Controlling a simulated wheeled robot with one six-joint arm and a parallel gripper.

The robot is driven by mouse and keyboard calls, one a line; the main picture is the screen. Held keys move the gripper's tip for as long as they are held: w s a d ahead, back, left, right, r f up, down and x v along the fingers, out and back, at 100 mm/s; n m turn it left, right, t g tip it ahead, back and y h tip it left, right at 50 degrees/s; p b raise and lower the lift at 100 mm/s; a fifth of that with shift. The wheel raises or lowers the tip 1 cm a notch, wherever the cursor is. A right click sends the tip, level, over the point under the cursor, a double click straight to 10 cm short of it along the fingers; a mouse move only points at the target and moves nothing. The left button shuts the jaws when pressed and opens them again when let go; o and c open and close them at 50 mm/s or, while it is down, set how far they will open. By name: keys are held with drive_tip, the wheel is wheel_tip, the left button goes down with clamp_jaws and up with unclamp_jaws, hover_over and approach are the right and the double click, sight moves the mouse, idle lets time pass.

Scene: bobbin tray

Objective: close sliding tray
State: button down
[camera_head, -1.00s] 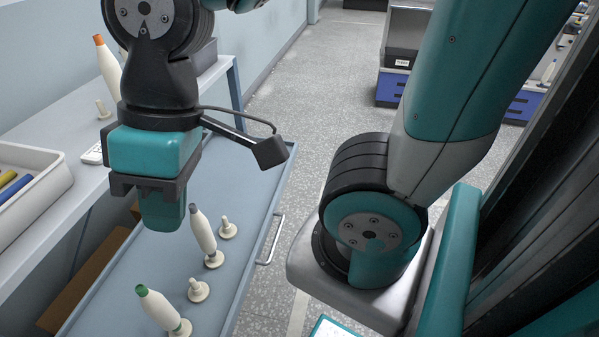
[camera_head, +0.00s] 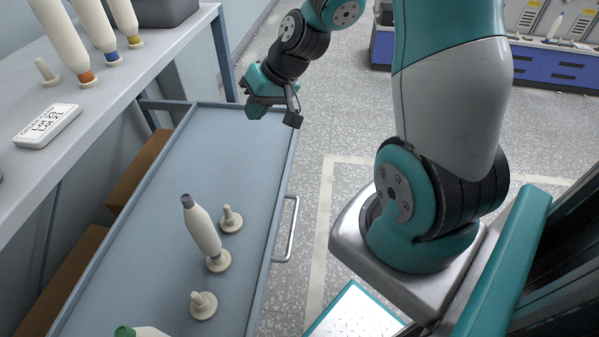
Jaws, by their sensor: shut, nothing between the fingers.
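The sliding tray (camera_head: 165,232) is a blue-grey drawer pulled out from under the bench, with a metal handle (camera_head: 291,232) on its right side. On it a cream bobbin with a grey tip (camera_head: 203,231) stands on a peg, near two bare pegs, one upper (camera_head: 230,219) and one lower (camera_head: 203,304). A green-topped bobbin (camera_head: 140,331) is cut off at the bottom edge. My gripper (camera_head: 257,108) is shut and empty, at the tray's far right corner, well above the handle in the picture. I cannot tell whether it touches the tray rim.
The bench (camera_head: 120,77) at upper left bears several bobbins, a peg (camera_head: 46,71) and a white label display (camera_head: 47,126). Brown boxes (camera_head: 140,172) sit beneath it. Speckled floor (camera_head: 330,110) lies open right of the tray. A blue-drawered cabinet (camera_head: 560,70) stands at the back right.

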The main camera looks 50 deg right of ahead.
drive_tip(key=s+d+f+m+t+h+b, duration=0.1)
drive_tip(key=s+d+f+m+h+b, duration=0.2)
drive_tip(key=d+f, duration=0.75)
drive_tip(key=s+d+f+m+t+h+b, duration=0.15)
drive_tip(key=d+f+m+b, duration=0.25)
drive_tip(key=d+f, duration=0.7)
drive_tip(key=b, duration=0.2)
approach(293, 158)
drive_tip(key=shift+x, duration=2.7)
drive_tip(key=shift+a, duration=0.1)
